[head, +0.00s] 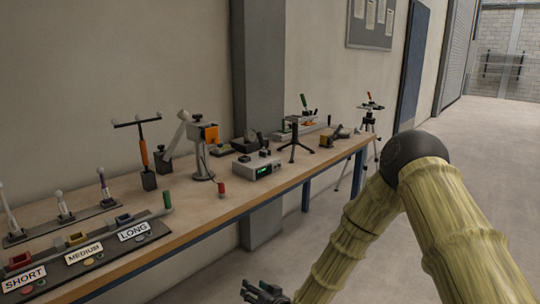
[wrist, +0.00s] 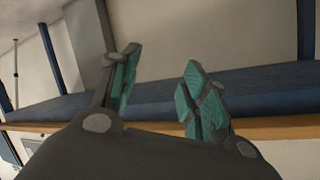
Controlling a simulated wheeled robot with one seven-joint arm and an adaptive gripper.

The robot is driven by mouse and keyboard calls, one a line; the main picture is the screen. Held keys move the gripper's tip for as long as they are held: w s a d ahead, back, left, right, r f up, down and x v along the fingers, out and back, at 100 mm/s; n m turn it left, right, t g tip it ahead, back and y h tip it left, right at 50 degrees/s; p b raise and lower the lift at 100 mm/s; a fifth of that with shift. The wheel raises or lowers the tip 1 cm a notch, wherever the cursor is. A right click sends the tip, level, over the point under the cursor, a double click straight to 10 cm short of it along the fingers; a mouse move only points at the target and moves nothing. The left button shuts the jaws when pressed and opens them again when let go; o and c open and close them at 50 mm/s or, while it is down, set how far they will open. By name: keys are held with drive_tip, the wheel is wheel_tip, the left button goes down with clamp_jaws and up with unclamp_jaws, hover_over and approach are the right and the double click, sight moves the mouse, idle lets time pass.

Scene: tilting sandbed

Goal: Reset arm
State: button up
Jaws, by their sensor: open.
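My gripper (head: 262,292) shows at the bottom of the head view, low in front of the workbench and beside its front edge. In the wrist view its two teal-padded fingers (wrist: 160,88) stand apart with nothing between them. My arm, with a bamboo-like cover and a dark elbow joint, bends down from the right side of the head view. The gripper touches nothing that I can see.
The workbench (head: 205,222) runs along the wall, with labelled trays (head: 85,252), a green-display box (head: 262,168), a small red-handled piece (head: 221,188) near the front edge and several stands. A tripod (head: 367,125) stands past its far end. The floor (head: 400,250) on the right is clear.

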drive_tip(key=s+d+f+g+h+b, duration=0.25)
drive_tip(key=s+d+f, duration=0.45)
drive_tip(key=s+f, duration=0.45)
drive_tip(key=s+d+f+g+h+b, duration=0.15)
drive_tip(key=s+d+f+g, duration=0.25)
drive_tip(key=s+d+f, duration=0.55)
drive_tip(key=s+d+f+g+h+b, duration=0.15)
drive_tip(key=s+d, duration=0.25)
drive_tip(key=s, duration=0.4)
drive_tip(key=s+d+f+m+g+h, duration=0.1)
drive_tip(key=s+d+f+g, duration=0.15)
drive_tip(key=s, duration=0.65)
drive_tip(key=s+d+f+g+h, duration=0.1)
drive_tip(key=s+d, duration=0.4)
drive_tip(key=s, duration=0.3)
wheel_tip(320, 180, up, 22)
drive_tip(key=p, duration=2.2)
drive_tip(key=shift+w+a, duration=0.15)
drive_tip(key=shift+a, duration=0.1)
drive_tip(key=shift+c, duration=1.2)
drive_tip(key=shift+d+m, duration=0.1)
drive_tip(key=shift+m, duration=0.2)
